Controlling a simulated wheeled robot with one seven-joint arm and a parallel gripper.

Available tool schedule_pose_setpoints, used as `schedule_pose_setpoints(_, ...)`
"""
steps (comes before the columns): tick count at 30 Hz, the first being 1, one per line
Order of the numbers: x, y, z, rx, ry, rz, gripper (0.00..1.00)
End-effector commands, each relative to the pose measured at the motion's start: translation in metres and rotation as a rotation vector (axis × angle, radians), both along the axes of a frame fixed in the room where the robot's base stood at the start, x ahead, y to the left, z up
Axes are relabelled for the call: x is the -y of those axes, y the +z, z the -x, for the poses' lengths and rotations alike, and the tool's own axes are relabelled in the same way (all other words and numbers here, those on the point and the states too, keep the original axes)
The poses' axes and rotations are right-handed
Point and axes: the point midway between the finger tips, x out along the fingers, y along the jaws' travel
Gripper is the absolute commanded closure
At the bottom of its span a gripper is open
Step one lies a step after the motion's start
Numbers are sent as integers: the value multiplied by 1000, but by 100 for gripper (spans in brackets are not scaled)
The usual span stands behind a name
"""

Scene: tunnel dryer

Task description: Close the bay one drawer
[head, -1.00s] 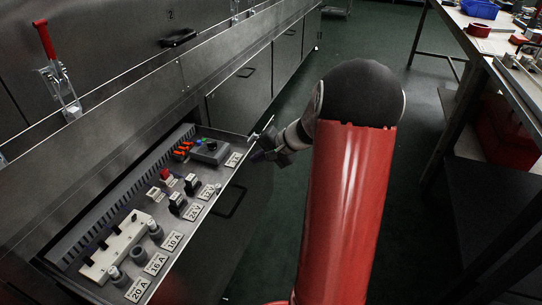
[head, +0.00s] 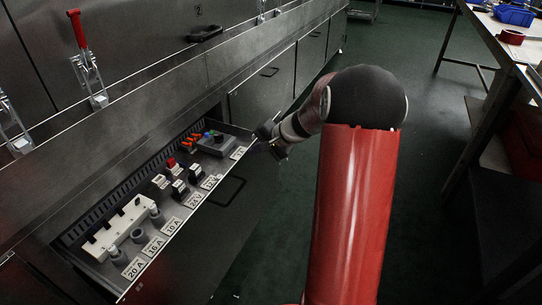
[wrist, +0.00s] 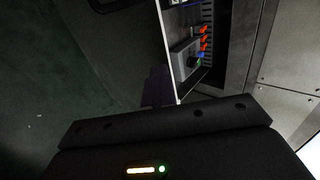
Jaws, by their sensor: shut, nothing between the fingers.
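The bay one drawer (head: 206,187) stands partly open from the grey cabinet. It holds labelled switches, knobs, a white terminal block and a grey box with colored buttons. Its dark front with a bar handle (head: 231,191) faces the aisle. My gripper (head: 275,143) is at the far right corner of the drawer front, on the outside; its fingers are small and dark here. In the wrist view the shut, empty fingers (wrist: 157,86) lie along the outer face beside the drawer's pale rim (wrist: 167,50). I cannot tell whether they touch it.
Closed cabinet doors (head: 262,88) run on beyond the drawer. A workbench (head: 497,45) with a blue bin (head: 515,17) is at the right. The green floor (head: 430,150) between is clear.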

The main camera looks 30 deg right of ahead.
Motion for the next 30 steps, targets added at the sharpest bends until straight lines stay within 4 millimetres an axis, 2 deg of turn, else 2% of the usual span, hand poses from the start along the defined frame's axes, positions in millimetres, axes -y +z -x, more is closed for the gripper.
schedule_pose_setpoints(1, -12, -3, -13, 2, 8, -1, 100)
schedule_pose_setpoints(3, -25, -2, -28, 2, 8, -1, 100)
schedule_pose_setpoints(15, -90, 1, -112, 0, 6, -1, 100)
schedule_pose_setpoints(21, -113, 2, -142, 0, 4, -1, 100)
schedule_pose_setpoints(30, -129, 1, -165, 0, 1, -1, 100)
